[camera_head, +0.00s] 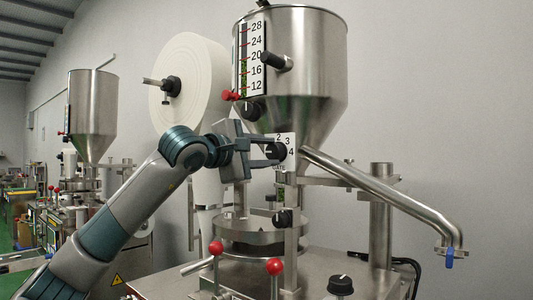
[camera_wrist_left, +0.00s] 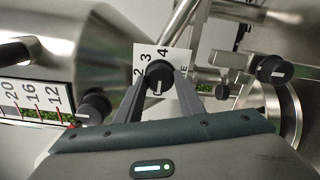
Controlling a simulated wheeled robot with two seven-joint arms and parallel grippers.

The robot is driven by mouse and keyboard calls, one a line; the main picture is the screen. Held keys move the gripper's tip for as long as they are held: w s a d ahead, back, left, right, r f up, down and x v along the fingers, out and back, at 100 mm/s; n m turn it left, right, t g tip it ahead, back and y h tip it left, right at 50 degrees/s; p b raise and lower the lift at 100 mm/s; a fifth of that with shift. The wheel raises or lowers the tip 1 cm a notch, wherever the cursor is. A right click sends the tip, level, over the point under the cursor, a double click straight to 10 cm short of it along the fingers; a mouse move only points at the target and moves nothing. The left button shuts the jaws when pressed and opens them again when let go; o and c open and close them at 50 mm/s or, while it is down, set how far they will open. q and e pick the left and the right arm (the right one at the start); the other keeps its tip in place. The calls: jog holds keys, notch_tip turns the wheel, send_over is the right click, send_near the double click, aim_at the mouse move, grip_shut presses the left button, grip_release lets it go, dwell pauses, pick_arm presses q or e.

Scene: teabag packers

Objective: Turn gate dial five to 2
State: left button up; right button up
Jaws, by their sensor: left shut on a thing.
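The gate dial is a black round knob (camera_head: 278,151) on a white plate (camera_head: 290,141) below the large steel hopper. The numbers 2, 3 and 4 and the word GATE show on the plate. My left gripper (camera_head: 272,152) reaches in from the left and is shut on the knob. In the left wrist view the knob (camera_wrist_left: 158,74) sits between my two fingertips. A pale pointer line on it points down toward my palm, away from 3 and 4. Part of the plate is hidden by my fingers. My right gripper is not in view.
A steel hopper (camera_head: 310,75) with a level scale (camera_head: 252,60) stands above. Another black knob (camera_head: 250,110) is above the dial and one (camera_head: 283,218) below. A steel chute (camera_head: 385,190) slopes right. Red ball levers (camera_head: 274,267) stand in front.

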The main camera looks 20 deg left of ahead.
pick_arm(q)
jog(key=o, duration=1.1)
jog(key=shift+c, duration=0.2)
jog(key=shift+s, duration=0.1)
jog(key=shift+s+a, duration=0.15)
jog(key=shift+s, duration=0.2)
jog(key=b+v, duration=0.3)
jog(key=v, duration=1.3)
jog(key=shift+s+b, duration=0.3)
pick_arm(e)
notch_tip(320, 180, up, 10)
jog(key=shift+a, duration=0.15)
